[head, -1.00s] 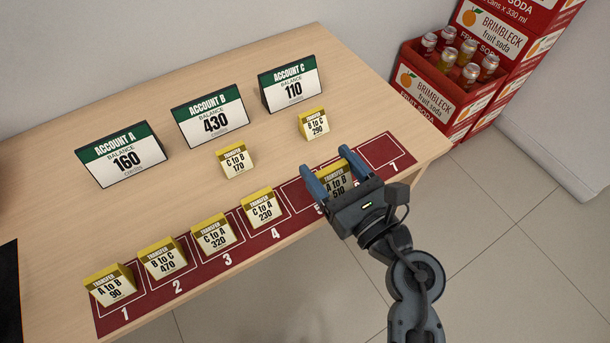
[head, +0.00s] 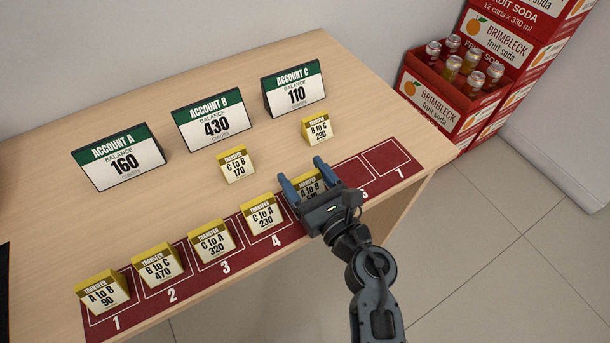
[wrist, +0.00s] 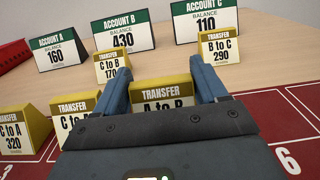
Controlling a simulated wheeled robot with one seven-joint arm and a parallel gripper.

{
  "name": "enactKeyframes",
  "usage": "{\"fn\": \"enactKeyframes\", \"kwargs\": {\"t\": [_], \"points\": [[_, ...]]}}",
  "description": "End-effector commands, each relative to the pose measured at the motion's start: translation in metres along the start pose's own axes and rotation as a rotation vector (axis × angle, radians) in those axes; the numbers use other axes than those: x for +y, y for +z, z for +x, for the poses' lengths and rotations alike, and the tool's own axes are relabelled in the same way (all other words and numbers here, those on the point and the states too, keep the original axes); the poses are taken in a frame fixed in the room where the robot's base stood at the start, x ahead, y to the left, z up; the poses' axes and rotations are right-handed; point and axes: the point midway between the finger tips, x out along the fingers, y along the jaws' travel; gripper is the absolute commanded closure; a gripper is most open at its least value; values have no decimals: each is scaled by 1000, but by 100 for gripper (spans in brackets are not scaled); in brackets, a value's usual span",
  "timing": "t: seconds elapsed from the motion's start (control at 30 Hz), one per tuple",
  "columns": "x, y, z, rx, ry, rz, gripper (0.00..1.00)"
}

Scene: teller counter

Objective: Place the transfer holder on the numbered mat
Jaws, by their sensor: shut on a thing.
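My gripper (head: 304,181) is shut on a yellow-topped transfer holder (head: 309,187) reading "A to B" 510, over the square 5 area of the numbered mat (head: 285,237). The wrist view shows this holder (wrist: 162,95) upright between the fingers; its lower part is hidden by my gripper, so I cannot tell whether it touches the mat. On the mat, square 1 holds A to B 90 (head: 103,292), square 2 B to C 470 (head: 160,266), square 3 C to A 320 (head: 213,242), square 4 C to A 230 (head: 263,215). Square 7 is bare.
Behind the mat stand holders C to B 170 (head: 237,166) and B to C 290 (head: 318,129). Account signs A (head: 122,160), B (head: 214,122) and C (head: 296,92) stand farther back. Red soda crates (head: 440,103) stand right of the counter.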

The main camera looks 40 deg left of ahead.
Motion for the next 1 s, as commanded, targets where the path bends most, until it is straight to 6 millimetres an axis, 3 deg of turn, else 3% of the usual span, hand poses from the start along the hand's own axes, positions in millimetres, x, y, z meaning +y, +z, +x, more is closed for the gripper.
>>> {"fn": "enactKeyframes", "kwargs": {"t": [0.2,0.23,0.47,0.83,1.0], "points": [[0,-5,0,0,0,0,59],[0,-4,0,0,0,0,26],[0,-3,0,1,0,0,4],[0,3,0,0,0,0,3],[0,-2,-29,3,-2,-1,3]]}}
